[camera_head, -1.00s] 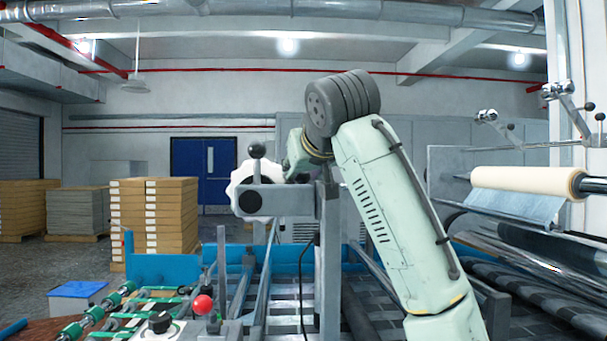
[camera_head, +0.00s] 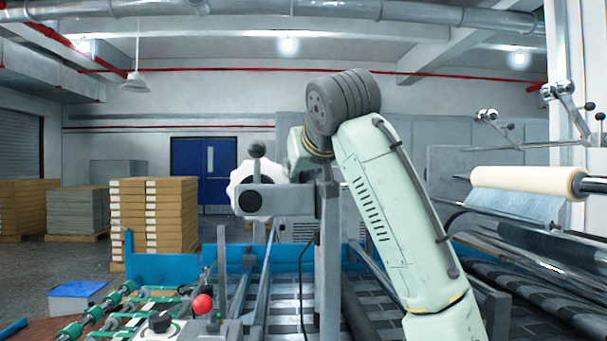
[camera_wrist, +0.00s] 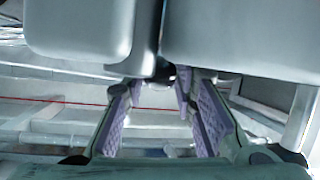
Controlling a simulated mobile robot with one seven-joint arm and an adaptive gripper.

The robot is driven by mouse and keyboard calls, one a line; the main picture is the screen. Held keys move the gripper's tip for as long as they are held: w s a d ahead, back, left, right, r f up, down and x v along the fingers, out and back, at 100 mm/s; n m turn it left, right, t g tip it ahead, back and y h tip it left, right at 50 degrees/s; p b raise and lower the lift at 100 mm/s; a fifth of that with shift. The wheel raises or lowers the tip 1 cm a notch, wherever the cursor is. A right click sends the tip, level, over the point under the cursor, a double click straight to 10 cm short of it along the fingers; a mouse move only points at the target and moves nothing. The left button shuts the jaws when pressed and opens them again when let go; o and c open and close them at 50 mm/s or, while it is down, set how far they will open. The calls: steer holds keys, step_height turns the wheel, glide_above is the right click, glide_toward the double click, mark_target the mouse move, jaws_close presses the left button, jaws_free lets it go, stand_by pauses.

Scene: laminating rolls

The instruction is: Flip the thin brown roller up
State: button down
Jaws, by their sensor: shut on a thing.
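I cannot clearly make out a thin brown roller in either view. A pale cream roll (camera_head: 525,180) with film hanging from it is on the right in the head view. My gripper (camera_wrist: 165,88) shows in the wrist view with its purple-padded fingers. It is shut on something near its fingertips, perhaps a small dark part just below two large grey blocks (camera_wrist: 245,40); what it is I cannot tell. In the head view my arm reaches up and bends left, and my gripper is hidden behind the machine's grey post and bracket.
A grey bracket (camera_head: 285,201) with a white handwheel and black ball knob stands left of my arm. A red ball lever (camera_head: 203,304) and green-roller machinery are at lower left. Metal and dark rollers (camera_head: 560,255) lie at lower right. Stacked boards (camera_head: 155,225) stand behind.

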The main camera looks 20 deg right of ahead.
step_height(320, 180, up, 8)
steer(key=d+m+t+y, duration=0.1)
steer(key=m, duration=0.1)
steer(key=shift+s+d+m+y, duration=0.25)
steer(key=shift+d+m+y, duration=0.05)
steer(key=shift+d, duration=0.1)
steer(key=shift+r, duration=0.1)
steer(key=c, duration=1.3)
jaws_free()
steer(key=shift+d, duration=0.1)
steer(key=v, duration=1.2)
steer(key=shift+s+f, duration=0.1)
steer(key=shift+f, duration=0.1)
